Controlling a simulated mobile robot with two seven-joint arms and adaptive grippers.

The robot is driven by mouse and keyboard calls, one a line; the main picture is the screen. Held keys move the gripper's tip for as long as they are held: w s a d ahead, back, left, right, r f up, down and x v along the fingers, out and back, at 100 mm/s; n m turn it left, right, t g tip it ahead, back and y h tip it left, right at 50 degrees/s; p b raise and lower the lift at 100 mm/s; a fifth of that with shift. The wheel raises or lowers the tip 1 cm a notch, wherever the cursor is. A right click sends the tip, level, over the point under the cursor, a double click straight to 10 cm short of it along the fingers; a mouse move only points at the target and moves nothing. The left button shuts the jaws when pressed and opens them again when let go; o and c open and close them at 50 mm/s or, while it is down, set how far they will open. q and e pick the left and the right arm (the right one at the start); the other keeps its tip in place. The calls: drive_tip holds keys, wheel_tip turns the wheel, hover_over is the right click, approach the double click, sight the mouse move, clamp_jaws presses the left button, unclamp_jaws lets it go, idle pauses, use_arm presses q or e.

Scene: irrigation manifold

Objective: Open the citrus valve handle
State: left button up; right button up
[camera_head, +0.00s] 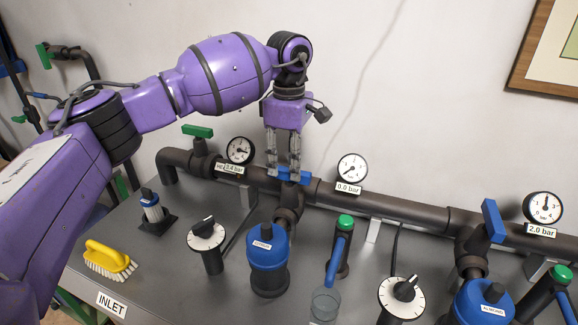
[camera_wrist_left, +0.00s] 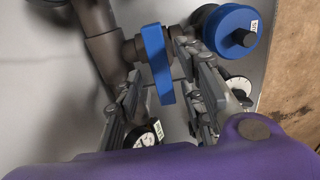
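A blue valve handle (camera_head: 292,175) sits on the dark pipe above a blue filter canister (camera_head: 268,262). The canister's label is too small to read, so I cannot confirm it says citrus. In the head view the handle lies roughly along the main pipe. My left gripper (camera_head: 284,168) points down at this handle, partly covering it. In the left wrist view the handle (camera_wrist_left: 158,64) is between the fingers of the left gripper (camera_wrist_left: 158,65), with a visible gap at the left finger; the right finger is close to it. The gripper looks open. My right gripper is not in view.
A second blue handle (camera_head: 493,221) stands on the pipe at the right. Gauges (camera_head: 352,167) line the pipe. Dials (camera_head: 206,234), a green-topped valve (camera_head: 343,228), a clear cup (camera_head: 325,304) and a yellow brush (camera_head: 108,260) occupy the grey bench (camera_head: 160,285).

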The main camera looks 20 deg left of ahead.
use_arm(q)
drive_tip(key=shift+s+d+f, duration=0.1)
drive_tip(key=shift+s+f, duration=0.05)
drive_tip(key=shift+f, duration=0.65)
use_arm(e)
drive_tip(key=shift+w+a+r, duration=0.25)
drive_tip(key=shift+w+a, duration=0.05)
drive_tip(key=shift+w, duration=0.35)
use_arm(q)
clamp_jaws()
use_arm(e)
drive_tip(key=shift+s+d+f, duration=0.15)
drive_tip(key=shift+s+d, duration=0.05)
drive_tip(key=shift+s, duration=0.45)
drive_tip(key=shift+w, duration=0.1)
